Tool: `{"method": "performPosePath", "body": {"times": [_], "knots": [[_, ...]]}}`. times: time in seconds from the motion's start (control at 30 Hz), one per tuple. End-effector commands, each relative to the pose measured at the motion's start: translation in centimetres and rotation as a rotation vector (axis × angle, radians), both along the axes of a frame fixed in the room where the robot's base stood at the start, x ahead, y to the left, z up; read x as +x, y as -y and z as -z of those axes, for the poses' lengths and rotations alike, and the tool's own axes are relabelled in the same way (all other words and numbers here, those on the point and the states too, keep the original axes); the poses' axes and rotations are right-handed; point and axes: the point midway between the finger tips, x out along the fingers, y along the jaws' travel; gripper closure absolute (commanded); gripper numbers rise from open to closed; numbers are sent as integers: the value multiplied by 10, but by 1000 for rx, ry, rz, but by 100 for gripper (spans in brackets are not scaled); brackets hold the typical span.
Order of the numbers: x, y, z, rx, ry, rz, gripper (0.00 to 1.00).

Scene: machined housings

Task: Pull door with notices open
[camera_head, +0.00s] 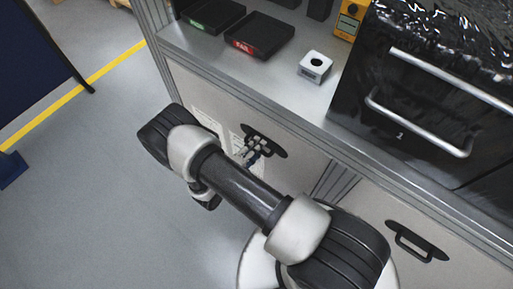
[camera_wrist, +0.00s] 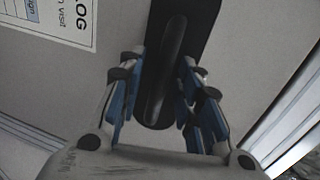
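The door with notices (camera_head: 225,105) is a light grey panel low on the cabinet front and looks shut. White printed notices (camera_head: 206,121) are on it; part of one notice (camera_wrist: 62,17) shows at the upper left of the wrist view. A black handle (camera_head: 278,148) is set in the door, and its bar (camera_wrist: 170,62) runs up the middle of the wrist view. My gripper (camera_wrist: 165,98) is open, with blue-padded fingers on either side of the bar. Gaps show between pads and bar. In the head view my gripper (camera_head: 255,150) is at the handle, partly covering it.
Another door with a black handle (camera_head: 417,241) is at the lower right. Above, the worktop (camera_head: 292,92) holds a red-labelled tray (camera_head: 259,35), a green-labelled tray (camera_head: 212,14), a white block (camera_head: 314,66) and a black machine (camera_head: 390,105) with metal handles. Grey floor (camera_head: 90,200) at left is clear.

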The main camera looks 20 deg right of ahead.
Motion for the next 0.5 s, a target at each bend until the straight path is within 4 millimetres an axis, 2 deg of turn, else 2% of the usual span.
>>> {"method": "performPosePath", "body": {"times": [0.33,0.5], "knots": [[3,3,1,0,0,-1,68],[3,3,1,0,0,-1,79]]}}
